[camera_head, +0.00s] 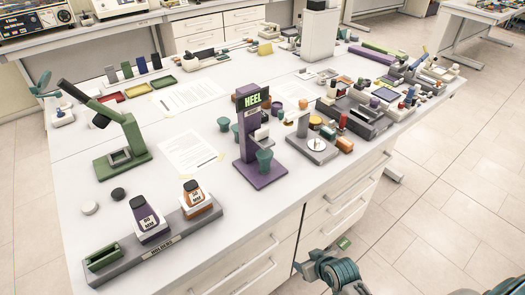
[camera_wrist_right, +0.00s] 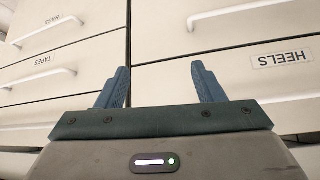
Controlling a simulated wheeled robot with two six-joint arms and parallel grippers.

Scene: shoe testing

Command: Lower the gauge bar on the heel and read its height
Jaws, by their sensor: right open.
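The heel gauge (camera_head: 246,150) is a purple upright stand on a purple base near the table's front edge, with a lit "HEEL" sign on top. A pale part, perhaps its bar, sticks out from the upright. A teal heel-like piece (camera_head: 264,160) is at the base below it; I cannot tell the gap between them. My right gripper (camera_head: 318,256) is open and empty, low in front of the drawers and apart from the gauge. Its two blue fingers (camera_wrist_right: 161,88) stand apart in the right wrist view, facing the drawer fronts. My left gripper is not in view.
A grey stand with a round plate (camera_head: 314,147) is right of the gauge. The "HEELS" drawer (camera_wrist_right: 275,75) is closed.

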